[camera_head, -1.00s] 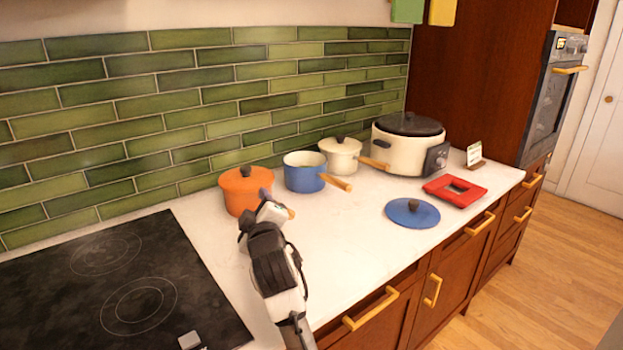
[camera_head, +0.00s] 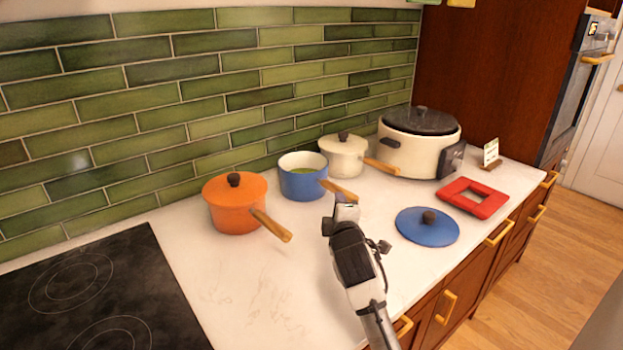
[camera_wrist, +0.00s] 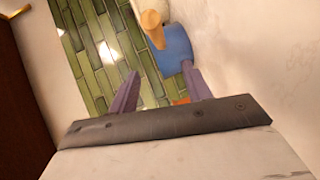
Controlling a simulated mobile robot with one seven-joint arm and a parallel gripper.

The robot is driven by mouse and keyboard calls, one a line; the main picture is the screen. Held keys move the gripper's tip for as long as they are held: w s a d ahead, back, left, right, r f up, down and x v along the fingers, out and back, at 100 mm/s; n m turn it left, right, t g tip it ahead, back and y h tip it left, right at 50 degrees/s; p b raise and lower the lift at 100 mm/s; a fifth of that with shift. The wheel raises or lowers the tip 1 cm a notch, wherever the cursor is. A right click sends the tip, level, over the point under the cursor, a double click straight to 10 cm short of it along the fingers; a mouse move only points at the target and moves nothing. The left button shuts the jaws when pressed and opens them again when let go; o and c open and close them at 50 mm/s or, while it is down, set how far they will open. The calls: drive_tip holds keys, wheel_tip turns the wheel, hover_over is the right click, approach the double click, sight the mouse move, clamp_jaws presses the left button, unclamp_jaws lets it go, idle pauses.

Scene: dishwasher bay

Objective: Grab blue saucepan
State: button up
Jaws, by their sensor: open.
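A blue lid (camera_head: 427,226) lies on the counter, right of my gripper.
An orange lidded pot (camera_head: 234,205) stands left of the saucepan. A cream lidded pot (camera_head: 342,158) and a slow cooker (camera_head: 418,148) stand to the right. A red frame-shaped object (camera_head: 473,198) lies near the front edge. A black cooktop (camera_head: 95,295) is at left. The tiled wall is behind.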

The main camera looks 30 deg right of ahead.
sight(332, 189)
drive_tip(key=p+x, duration=0.3)
drive_tip(key=x, duration=0.5)
drive_tip(key=shift+w+d+r, duration=0.1)
drive_tip(key=shift+w+r, duration=0.05)
drive_tip(key=shift+p+x, duration=1.55)
drive_tip(key=shift+x, duration=0.85)
clamp_jaws()
